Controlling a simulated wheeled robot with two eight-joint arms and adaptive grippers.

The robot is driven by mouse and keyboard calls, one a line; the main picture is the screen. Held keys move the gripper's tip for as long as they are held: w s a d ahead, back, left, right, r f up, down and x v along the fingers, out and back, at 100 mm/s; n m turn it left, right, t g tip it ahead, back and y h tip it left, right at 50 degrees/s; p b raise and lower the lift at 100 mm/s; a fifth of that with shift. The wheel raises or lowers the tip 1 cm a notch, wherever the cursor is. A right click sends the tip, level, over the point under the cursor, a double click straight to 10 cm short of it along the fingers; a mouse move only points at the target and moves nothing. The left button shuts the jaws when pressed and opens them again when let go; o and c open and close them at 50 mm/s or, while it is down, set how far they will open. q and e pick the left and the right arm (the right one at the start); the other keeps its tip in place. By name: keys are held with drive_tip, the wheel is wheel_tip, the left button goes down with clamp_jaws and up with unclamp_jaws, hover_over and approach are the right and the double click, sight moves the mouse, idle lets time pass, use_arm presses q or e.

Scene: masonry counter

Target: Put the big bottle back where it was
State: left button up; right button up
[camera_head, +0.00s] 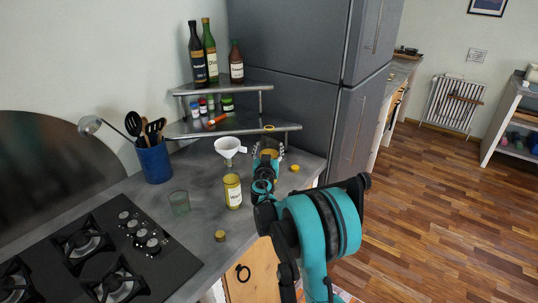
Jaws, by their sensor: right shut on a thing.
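The big bottle (269,145) is amber with a yellowish rim and is in my right gripper (267,157). The gripper is shut around it, near the counter's right end. The gripper and my teal arm hide much of the bottle, and I cannot tell if its base touches the counter. A smaller labelled yellowish bottle (233,191) stands open on the counter to the left of the gripper. My left gripper is not in view.
A two-tier shelf (245,126) behind holds bottles and small jars. A blue utensil pot (154,163) and hob (105,255) stand left; the fridge (285,45) is behind.

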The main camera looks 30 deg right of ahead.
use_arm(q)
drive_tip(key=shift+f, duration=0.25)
use_arm(e)
drive_tip(key=shift+f, duration=0.45)
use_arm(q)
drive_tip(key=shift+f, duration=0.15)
use_arm(e)
drive_tip(key=shift+f, duration=0.2)
drive_tip(key=o, duration=1.8)
drive_tip(key=shift+o, duration=0.2)
drive_tip(key=shift+r, duration=0.1)
